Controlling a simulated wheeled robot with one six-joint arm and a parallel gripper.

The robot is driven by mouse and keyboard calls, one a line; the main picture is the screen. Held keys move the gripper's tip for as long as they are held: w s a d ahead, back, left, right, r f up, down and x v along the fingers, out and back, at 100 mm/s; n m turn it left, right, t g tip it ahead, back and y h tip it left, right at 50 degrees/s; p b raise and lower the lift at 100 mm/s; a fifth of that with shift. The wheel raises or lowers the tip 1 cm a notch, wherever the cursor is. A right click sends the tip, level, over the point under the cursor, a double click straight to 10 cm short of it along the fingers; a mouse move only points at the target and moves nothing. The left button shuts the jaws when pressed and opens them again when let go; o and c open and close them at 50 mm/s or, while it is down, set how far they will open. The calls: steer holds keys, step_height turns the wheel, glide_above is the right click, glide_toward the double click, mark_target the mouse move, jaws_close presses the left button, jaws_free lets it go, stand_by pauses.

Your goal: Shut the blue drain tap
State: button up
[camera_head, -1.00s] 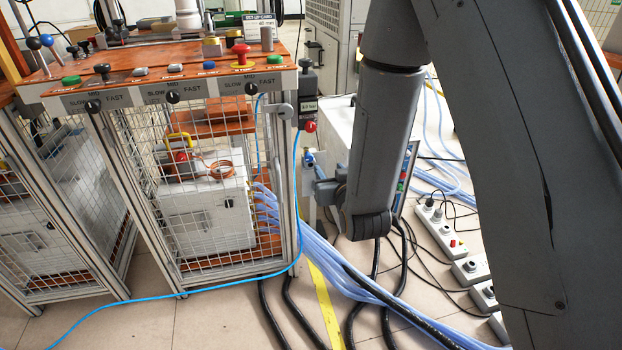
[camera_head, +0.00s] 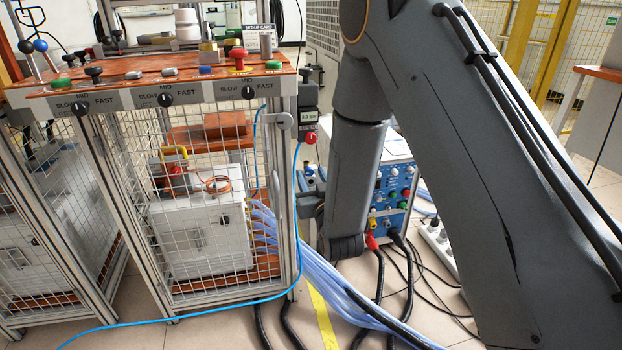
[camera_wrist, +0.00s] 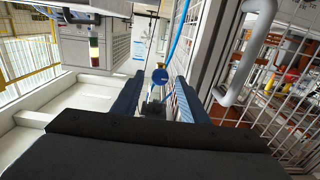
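In the wrist view a round blue part (camera_wrist: 160,76) with a brass-coloured piece on it shows beyond my fingertips; it looks like the blue drain tap. In the head view a small blue fitting (camera_head: 309,171) shows beside the right post of the mesh cage, partly hidden by my arm. My gripper (camera_wrist: 157,98) is open, its two fingers apart, with the blue part lined up between them and farther off. I see no contact. A dark object (camera_wrist: 152,108) shows low between the fingers. In the head view my wrist is close to the cage post, and my fingers are mostly hidden.
The mesh cage (camera_head: 200,232) stands left of my arm, and its grey bar handle (camera_wrist: 248,55) is close on the right in the wrist view. A red knob (camera_head: 310,138) is above the fitting. A blue control panel (camera_head: 392,190), pale hoses (camera_head: 325,275) and black cables are near my wrist.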

steer(key=shift+w, duration=0.15)
jaws_close()
steer(key=shift+m, duration=0.3)
steer(key=m+p, duration=0.2)
steer(key=m, duration=0.1)
steer(key=shift+m, duration=0.4)
steer(key=m+p, duration=0.1)
steer(key=m, duration=0.3)
steer(key=shift+m+p, duration=0.3)
steer(key=m+p, duration=0.1)
steer(key=m, duration=0.3)
steer(key=shift+d+f, duration=0.1)
steer(key=m+p, duration=0.1)
steer(key=m, duration=0.3)
steer(key=shift+f+m+p, duration=0.1)
steer(key=shift+m+p, duration=0.2)
steer(key=shift+p, duration=0.1)
